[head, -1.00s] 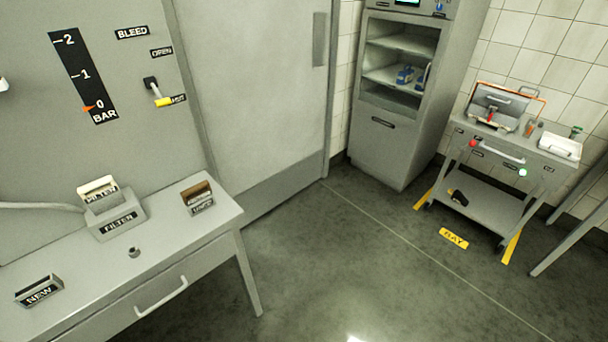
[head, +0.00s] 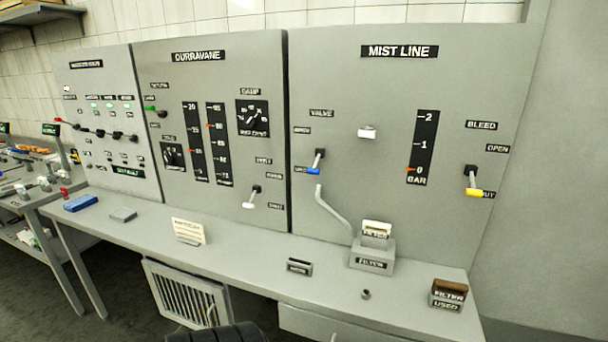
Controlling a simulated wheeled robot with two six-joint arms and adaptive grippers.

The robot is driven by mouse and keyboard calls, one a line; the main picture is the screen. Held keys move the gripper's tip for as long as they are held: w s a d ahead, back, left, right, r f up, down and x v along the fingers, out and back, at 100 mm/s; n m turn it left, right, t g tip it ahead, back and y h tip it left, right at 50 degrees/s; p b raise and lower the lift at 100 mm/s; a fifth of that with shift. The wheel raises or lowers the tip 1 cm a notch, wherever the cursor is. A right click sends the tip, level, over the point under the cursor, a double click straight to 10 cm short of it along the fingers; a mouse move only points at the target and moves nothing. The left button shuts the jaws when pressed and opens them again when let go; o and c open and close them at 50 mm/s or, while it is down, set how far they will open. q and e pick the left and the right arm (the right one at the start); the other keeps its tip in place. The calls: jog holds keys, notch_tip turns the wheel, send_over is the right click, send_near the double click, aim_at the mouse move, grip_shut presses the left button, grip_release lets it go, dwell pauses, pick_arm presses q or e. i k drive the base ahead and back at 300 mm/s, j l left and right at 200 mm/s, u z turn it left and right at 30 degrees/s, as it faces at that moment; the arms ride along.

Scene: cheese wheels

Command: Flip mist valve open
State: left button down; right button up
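The mist valve is a lever with a blue tip (head: 314,169) on the grey panel headed MIST LINE (head: 460,90). It sits under a VALVE label (head: 321,113). Its blue tip hangs down and slightly left, level with the lower, partly hidden label. The OPEN label (head: 301,130) is higher up to its left. The pressure scale (head: 424,150) has its orange pointer at 0 BAR. Neither gripper is in view.
The bleed lever with a yellow tip (head: 474,192) is at right. Below the valve are a bent pipe (head: 333,211) and a filter housing (head: 371,256) on the grey bench (head: 240,246). A used-filter holder (head: 446,301) stands right. A black ribbed object shows at bottom.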

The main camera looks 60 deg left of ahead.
aim_at(316, 165)
jog(key=u, duration=1.95)
